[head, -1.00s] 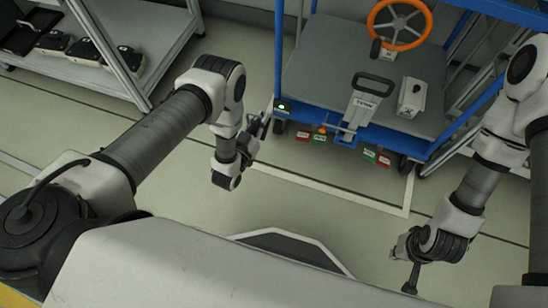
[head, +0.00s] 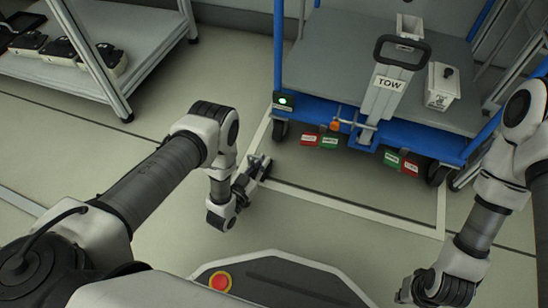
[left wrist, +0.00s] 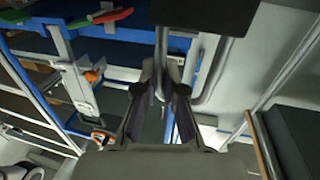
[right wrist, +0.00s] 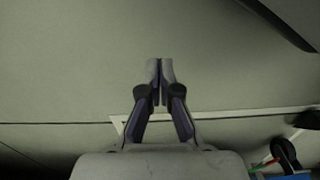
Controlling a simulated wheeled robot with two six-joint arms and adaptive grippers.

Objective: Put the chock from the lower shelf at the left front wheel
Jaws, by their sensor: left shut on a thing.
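My left gripper (head: 262,162) is low over the floor, left of and in front of the blue trolley (head: 315,122). In the left wrist view its fingers (left wrist: 160,72) are closed on a thin grey bar. A dark block (left wrist: 205,14), which looks like the chock, lies just beyond the fingertips beside a bent grey tube. The chock's shape is hard to tell in the head view. The trolley's front wheel on the left (head: 280,130) is a short way beyond my left gripper, apart from it. My right gripper (right wrist: 160,68) is shut and empty above bare floor.
The tow bar (head: 385,92) stands up at the trolley's front, with red and green tags (head: 329,142) hanging beside it. A shelf rack (head: 140,45) at the left holds several dark devices (head: 62,50). White floor lines (head: 350,207) run around the trolley. Floor before it is clear.

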